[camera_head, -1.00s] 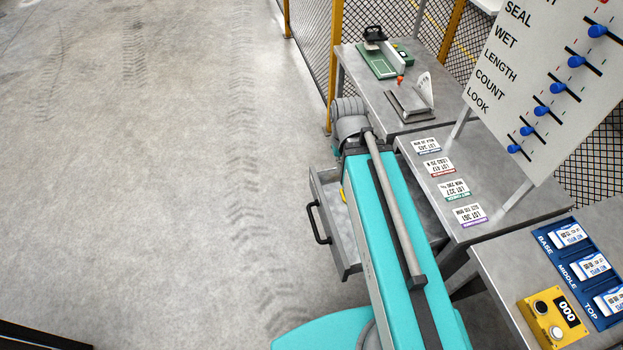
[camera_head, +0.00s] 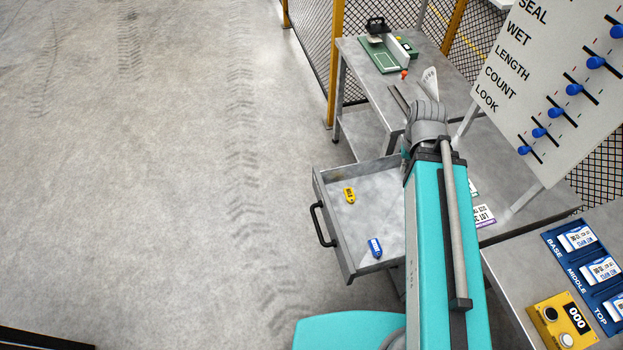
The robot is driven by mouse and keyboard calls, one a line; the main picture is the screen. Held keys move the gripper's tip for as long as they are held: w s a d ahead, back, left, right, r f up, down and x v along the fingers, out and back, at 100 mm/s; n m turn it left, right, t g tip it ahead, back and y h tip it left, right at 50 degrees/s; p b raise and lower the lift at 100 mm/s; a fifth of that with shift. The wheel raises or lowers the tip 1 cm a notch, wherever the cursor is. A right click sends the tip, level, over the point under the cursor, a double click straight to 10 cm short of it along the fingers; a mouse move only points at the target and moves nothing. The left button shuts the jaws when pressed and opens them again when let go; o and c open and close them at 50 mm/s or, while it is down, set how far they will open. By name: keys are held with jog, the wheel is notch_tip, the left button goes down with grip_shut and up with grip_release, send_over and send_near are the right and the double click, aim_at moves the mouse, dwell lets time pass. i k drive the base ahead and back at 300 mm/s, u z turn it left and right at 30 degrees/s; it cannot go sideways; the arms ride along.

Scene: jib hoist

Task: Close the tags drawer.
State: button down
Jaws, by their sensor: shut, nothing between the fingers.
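The tags drawer (camera_head: 375,212) is a grey metal drawer, pulled well out to the left from under the workbench. Its black bar handle (camera_head: 321,224) is on the left front face. A yellow tag (camera_head: 349,195) and a blue tag (camera_head: 375,248) lie inside it. My teal arm crosses over the bench to the right of the drawer and hides the drawer's right end. My gripper is not visible; the grey wrist at the arm's far end hides it above the bench.
A lot card (camera_head: 483,215) shows beside my arm; other cards are hidden. A panel with blue sliders (camera_head: 560,90) stands at the right. A bench with a blue rack (camera_head: 584,238) and yellow counter box (camera_head: 562,322) is lower right. Floor left of the drawer is clear.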

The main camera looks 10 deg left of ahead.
aim_at(378, 212)
jog(key=k, duration=1.25)
jog(key=u, duration=0.8)
jog(key=i, duration=1)
jog(key=z, duration=0.05)
